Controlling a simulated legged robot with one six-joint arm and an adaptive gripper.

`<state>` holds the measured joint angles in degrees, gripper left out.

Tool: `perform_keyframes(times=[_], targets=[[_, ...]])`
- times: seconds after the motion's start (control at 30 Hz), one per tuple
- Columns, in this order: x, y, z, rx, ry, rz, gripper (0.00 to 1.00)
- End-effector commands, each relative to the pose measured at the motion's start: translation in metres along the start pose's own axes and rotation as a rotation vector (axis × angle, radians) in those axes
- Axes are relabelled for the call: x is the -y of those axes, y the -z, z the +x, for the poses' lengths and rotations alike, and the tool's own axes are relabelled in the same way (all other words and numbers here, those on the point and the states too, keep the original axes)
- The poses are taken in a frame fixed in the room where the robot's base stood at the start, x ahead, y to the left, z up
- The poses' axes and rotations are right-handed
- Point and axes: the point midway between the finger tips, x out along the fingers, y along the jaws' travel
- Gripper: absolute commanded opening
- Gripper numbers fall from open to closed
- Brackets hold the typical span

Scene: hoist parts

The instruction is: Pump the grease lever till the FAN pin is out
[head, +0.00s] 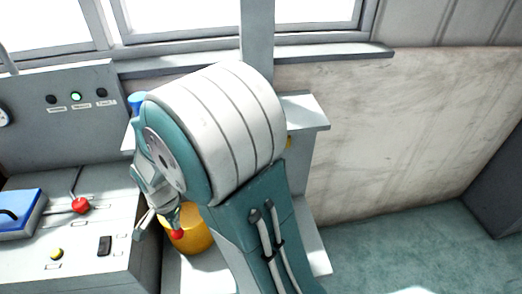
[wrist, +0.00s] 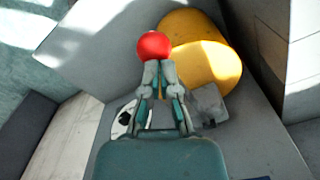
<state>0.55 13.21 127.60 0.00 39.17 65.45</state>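The grease lever's red ball knob (head: 177,235) shows low in front of a yellow grease pot (head: 196,240), beside the grey desk. In the wrist view the red knob (wrist: 153,46) sits right at my fingertips, with the yellow pot (wrist: 208,62) behind and to the right. My gripper (wrist: 159,70) has its fingers drawn close together just below the knob and appears shut on the lever. The lever's rod is hidden by the fingers. In the head view my gripper (head: 160,212) is partly hidden by my arm. I cannot make out a FAN pin.
A grey desk at left carries a second red-knobbed lever (head: 80,205), a blue box (head: 18,214) and a yellow button (head: 56,253). A panel behind has a lit green lamp (head: 75,97); its labels are unreadable. Green floor (head: 420,245) is open at right.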

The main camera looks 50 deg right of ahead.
Motion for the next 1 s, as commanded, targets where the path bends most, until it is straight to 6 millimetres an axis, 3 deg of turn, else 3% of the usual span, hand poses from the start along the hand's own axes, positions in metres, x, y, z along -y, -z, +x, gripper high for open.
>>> perform_keyframes(times=[0.57, 0.8, 1.0], targets=[[0.001, 0.003, 0.030, 0.001, -0.002, 0.000, 0.00], [0.001, 0.003, 0.027, 0.000, 0.000, 0.000, 0.00], [0.001, 0.001, 0.013, -0.001, 0.002, 0.000, 0.00]])
